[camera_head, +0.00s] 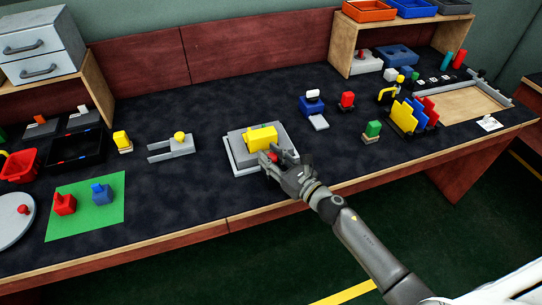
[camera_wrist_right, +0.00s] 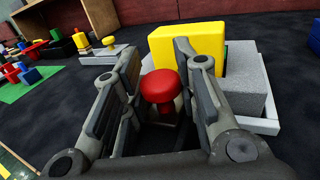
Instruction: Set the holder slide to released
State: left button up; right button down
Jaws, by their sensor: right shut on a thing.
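The grey holder (camera_head: 240,143) stands near the front middle of the dark table, with a yellow block (camera_head: 262,136) in it. The block and the grey holder body (camera_wrist_right: 246,84) also show in the right wrist view, at the upper right. A red round knob (camera_wrist_right: 160,86) is on the near side of the holder. My right gripper (camera_head: 272,155) is shut on this knob, with one finger on each side of it. The knob's stem and the slide under it are mostly hidden by the fingers. My left gripper is not in view.
A grey fixture with a yellow knob (camera_head: 179,138) stands left of the holder. A green mat (camera_head: 88,225) with red and blue pieces lies further left.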

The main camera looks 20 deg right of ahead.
jog(key=shift+s+f, duration=0.1)
jog(key=shift+s, duration=1.4)
jog(key=c, duration=1.6)
grip_release()
jog(key=o, duration=0.5)
jog(key=shift+s, duration=0.1)
jog(key=shift+d, duration=0.1)
jog(key=v, duration=1.2)
